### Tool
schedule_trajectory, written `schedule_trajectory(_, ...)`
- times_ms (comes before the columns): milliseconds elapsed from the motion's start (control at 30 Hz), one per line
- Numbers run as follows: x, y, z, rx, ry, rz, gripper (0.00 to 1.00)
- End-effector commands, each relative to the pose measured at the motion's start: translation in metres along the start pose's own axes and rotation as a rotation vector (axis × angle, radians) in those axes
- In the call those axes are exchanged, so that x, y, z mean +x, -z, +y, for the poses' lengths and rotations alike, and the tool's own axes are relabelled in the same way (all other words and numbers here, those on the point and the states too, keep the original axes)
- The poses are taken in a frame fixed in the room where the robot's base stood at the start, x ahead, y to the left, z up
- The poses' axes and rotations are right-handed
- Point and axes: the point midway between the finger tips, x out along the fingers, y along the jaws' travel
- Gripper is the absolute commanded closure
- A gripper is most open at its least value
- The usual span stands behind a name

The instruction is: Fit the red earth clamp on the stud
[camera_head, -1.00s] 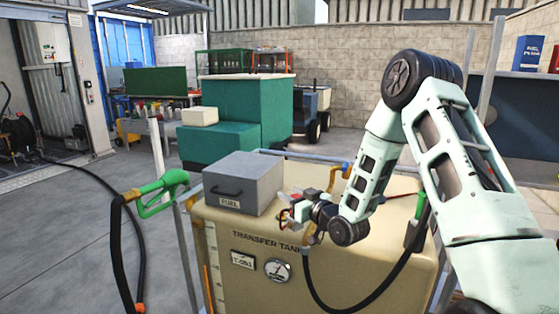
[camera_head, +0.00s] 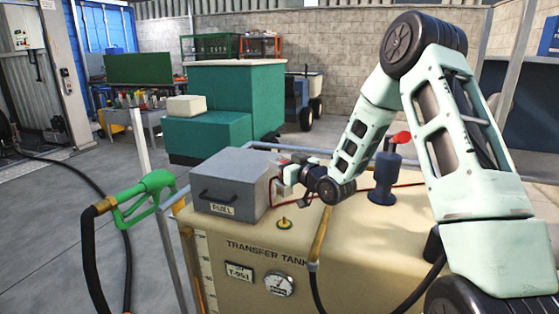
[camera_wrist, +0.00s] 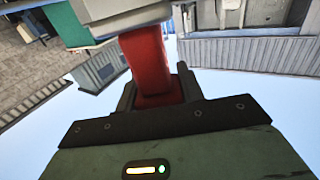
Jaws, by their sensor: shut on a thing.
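My gripper (camera_head: 282,178) is shut on the red earth clamp, just right of the grey box and above the tank top. In the wrist view, the red clamp (camera_wrist: 148,62) stands out from between the jaws (camera_wrist: 158,92). In the head view, only a small reddish part of it shows by the fingers, and its jaw end cannot be made out. A red cable (camera_head: 352,187) runs over the tank top.
The grey "FUEL" box (camera_head: 235,183) stands close left of my gripper. A dark blue pump with a red top (camera_head: 386,178) stands at the right, behind my forearm. A green fuel nozzle (camera_head: 145,195) hangs at the left. The tank top around the stud is clear.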

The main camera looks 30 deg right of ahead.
Motion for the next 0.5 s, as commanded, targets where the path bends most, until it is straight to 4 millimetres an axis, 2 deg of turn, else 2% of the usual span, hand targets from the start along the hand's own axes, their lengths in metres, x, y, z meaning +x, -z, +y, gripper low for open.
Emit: schedule_trajectory(500, 0.0, -0.059, 0.0, 0.0, 0.0, 0.001, 1.0)
